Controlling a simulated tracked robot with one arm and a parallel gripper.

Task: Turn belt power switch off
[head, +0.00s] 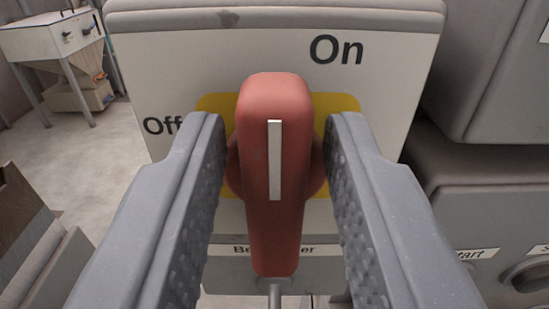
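The belt power switch is a red rotary handle (273,228) with a white stripe on it. It stands upright, its stripe close to vertical, and its top end lies between the "Off" and "On" labels. It sits on a yellow plate (347,103) on the front of a white switch box (180,65). "Off" is at the left and "On" at the upper right. My gripper (275,135) is open, with one grey finger on each side of the handle. A small gap shows on both sides. A lower label is partly hidden by the handle.
Grey boxes (495,70) stand close at the right, one with a knob (530,275) and a label ending in "tart". A white cabinet on legs (55,38) stands far back at the left. Open floor (90,150) lies between. A brown and grey object (30,235) is at the lower left.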

